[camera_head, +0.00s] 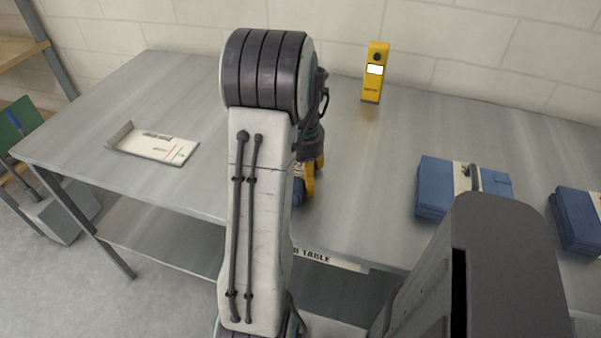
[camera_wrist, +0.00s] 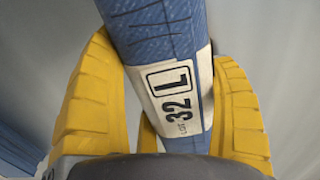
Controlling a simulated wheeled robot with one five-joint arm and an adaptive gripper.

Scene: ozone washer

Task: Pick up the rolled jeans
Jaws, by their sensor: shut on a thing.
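The rolled jeans (camera_wrist: 150,38) are a blue denim roll with a white paper band marked "32 L" in the wrist view. My gripper (camera_wrist: 168,98) has its yellow fingers on both sides of the roll at the band and is shut on it. In the head view my gripper (camera_head: 309,180) is low over the front part of the table, mostly hidden behind my arm. A small blue part of the rolled jeans (camera_head: 298,192) shows beside the yellow finger. Whether the roll touches the table cannot be told.
The grey metal table (camera_head: 350,150) has a white tray (camera_head: 155,146) at left and a yellow device (camera_head: 375,75) at the back. A blue folded bundle (camera_head: 435,188) and another blue bundle (camera_head: 577,220) lie at right. A block wall stands behind.

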